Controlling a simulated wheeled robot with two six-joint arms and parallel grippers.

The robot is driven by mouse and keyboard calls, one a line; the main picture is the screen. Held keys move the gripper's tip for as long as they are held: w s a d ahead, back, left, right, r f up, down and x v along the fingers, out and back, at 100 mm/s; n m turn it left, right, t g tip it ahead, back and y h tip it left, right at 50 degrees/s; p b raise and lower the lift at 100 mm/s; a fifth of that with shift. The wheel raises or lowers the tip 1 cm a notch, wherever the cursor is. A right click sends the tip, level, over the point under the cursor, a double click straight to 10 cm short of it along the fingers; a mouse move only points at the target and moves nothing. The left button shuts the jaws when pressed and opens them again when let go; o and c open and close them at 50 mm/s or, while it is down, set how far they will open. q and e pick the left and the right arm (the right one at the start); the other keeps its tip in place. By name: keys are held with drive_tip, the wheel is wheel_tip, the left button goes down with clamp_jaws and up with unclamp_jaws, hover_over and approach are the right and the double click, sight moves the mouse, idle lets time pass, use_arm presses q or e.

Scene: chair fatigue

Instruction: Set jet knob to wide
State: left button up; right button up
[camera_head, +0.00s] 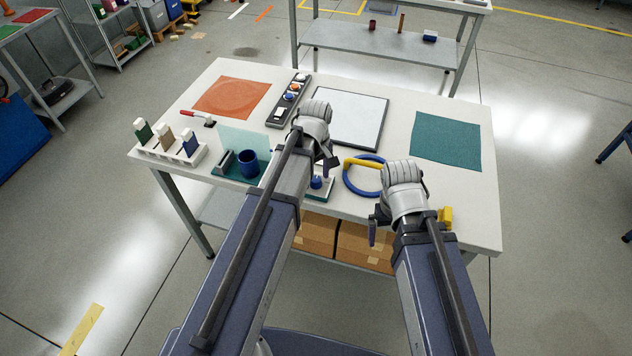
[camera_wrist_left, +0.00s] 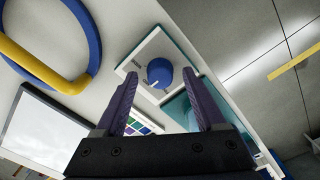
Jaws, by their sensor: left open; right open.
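The jet knob appears to be a blue round knob (camera_head: 316,182) on a small white and teal block near the table's front edge. In the left wrist view the knob (camera_wrist_left: 161,72) shows a small light mark on its rim, but I cannot read its setting. My left gripper (camera_head: 329,163) is over the table by the knob. In its wrist view its open fingers (camera_wrist_left: 160,78) appear on either side of the knob, and I see no contact. My right gripper (camera_head: 376,226) is at the front edge, right of the knob; its fingertips are hard to make out.
A blue ring with a yellow bar (camera_head: 364,188) lies right of the knob. A blue cup (camera_head: 248,163) and a clear upright panel (camera_head: 243,142) stand left. A grey-white framed panel (camera_head: 350,117) lies behind. The teal mat (camera_head: 446,140) at right is bare.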

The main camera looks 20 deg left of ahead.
use_arm(q)
clamp_jaws()
idle(0.7)
